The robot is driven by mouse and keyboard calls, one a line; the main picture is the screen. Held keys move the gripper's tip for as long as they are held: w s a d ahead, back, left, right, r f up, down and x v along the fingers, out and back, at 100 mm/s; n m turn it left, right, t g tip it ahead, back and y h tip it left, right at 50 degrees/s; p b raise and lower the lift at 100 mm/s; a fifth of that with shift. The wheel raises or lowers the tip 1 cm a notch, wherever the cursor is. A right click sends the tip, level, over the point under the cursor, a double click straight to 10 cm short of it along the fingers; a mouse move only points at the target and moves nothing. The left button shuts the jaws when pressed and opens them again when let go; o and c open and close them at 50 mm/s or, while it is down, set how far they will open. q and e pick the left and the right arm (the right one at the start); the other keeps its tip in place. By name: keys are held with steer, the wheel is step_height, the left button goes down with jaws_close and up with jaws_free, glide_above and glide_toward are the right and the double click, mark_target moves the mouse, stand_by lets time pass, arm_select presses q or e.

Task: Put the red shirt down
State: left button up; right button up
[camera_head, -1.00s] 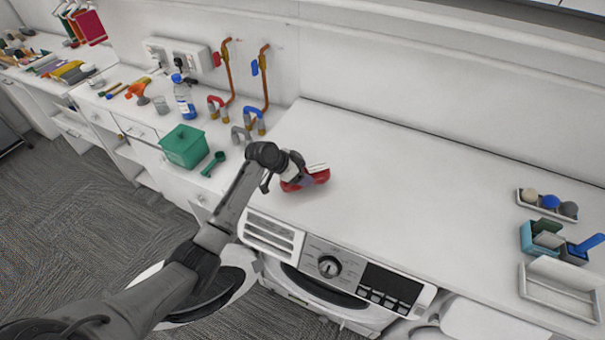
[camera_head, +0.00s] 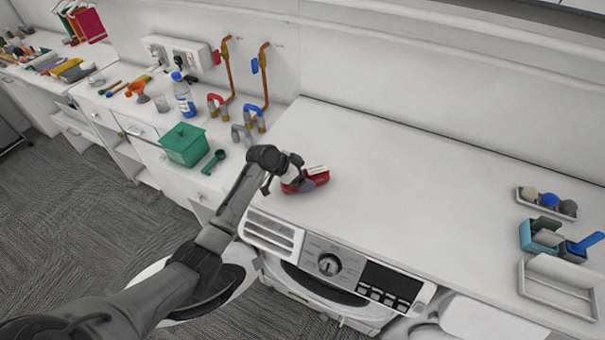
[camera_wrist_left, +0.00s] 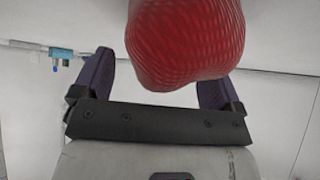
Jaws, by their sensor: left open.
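The red shirt (camera_head: 309,183) is a small folded bundle on the white worktop, near its front left edge above the washing machine. A small white patch shows on top of it. My left gripper (camera_head: 291,178) is right at the shirt's left side in the head view and hides part of it. In the left wrist view the red ribbed cloth (camera_wrist_left: 186,40) lies between and beyond the two open fingers (camera_wrist_left: 160,75). Whether a finger touches the cloth cannot be told. My right gripper is in neither view.
The washing machine (camera_head: 330,264) stands under the worktop (camera_head: 400,190), with its round door open on the left. A green box (camera_head: 184,145), a scoop (camera_head: 213,162) and a bottle (camera_head: 184,98) stand on the left counter. Trays (camera_head: 556,290) sit far right. The worktop's middle is clear.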

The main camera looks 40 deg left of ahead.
arm_select(q)
steer(key=shift+r, duration=0.2)
steer(key=b+v, duration=0.2)
steer(key=v, duration=0.8)
steer(key=shift+s+a, duration=0.1)
steer(key=shift+v, duration=0.9)
